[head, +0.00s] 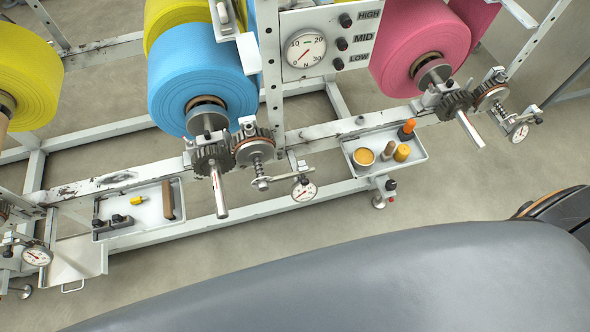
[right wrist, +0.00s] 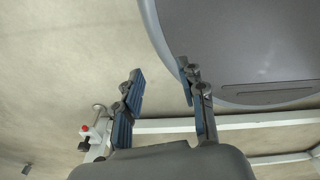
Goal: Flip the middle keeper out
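The middle station carries a blue roll (head: 203,85) on a steel spindle (head: 218,190) that sticks out toward me. Beside the spindle are a dark toothed gear (head: 213,158) and a round brake disc (head: 254,148). A small metal block, seemingly the middle keeper (head: 247,125), sits on the rail above the disc. It is too small to tell whether it is in or out. My right gripper (right wrist: 158,78) shows in the right wrist view, fingers apart with nothing between them, away from the spindle. My left gripper is in neither view.
A yellow roll (head: 25,80) is at left and a pink roll (head: 420,50) at right. Trays hang on the frame, the left with tools (head: 153,209), the right with small containers (head: 424,155). Dial gauges (head: 304,190) project forward.

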